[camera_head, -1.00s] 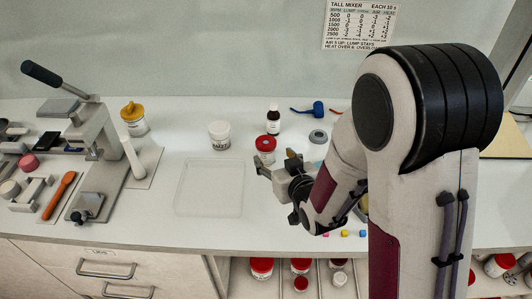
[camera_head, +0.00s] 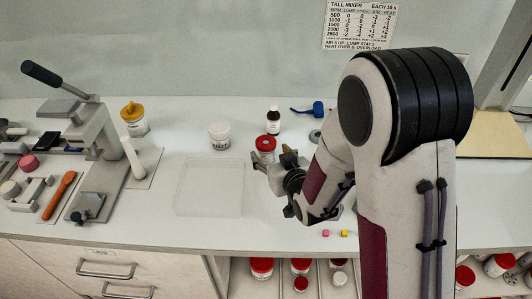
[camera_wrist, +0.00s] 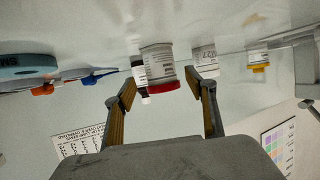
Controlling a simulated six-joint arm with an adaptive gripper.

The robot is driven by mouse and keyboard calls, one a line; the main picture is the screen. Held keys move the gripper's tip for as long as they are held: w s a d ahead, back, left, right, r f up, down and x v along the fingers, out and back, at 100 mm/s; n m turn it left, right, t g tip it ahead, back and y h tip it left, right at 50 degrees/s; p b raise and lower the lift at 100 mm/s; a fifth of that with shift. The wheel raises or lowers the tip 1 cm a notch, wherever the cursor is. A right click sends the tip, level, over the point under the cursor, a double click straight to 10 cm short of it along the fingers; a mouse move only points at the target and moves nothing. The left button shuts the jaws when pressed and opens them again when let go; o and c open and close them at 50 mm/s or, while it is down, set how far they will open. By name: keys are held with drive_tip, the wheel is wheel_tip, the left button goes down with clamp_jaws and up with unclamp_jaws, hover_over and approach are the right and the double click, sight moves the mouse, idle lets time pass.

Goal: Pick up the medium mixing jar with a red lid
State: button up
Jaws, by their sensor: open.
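A white labelled jar with a red lid (camera_head: 266,143) stands upright on the counter, right of the middle. It also shows upside down in the wrist view (camera_wrist: 159,64), lid downward in the picture, between the lines of my two fingers. My gripper (camera_head: 274,163) is open and empty, at the jar's near side; its fingers partly cover the jar's lower body in the head view. In the wrist view the fingertips (camera_wrist: 162,78) lie to either side of the jar. I cannot tell whether they touch it. More red-lidded jars (camera_head: 262,267) stand on the shelf below.
A dark bottle (camera_head: 273,120) stands close behind the jar. A white tub (camera_head: 219,136) and a clear tray (camera_head: 209,189) are to its left, with a yellow-lidded jar (camera_head: 133,119) farther left. A blue tool (camera_head: 310,109) lies behind right. Small cubes (camera_head: 335,233) lie near the front edge.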

sight(269, 153)
drive_tip(key=shift+x, duration=2.35)
drive_tip(key=shift+a, duration=0.1)
drive_tip(key=c, duration=1.2)
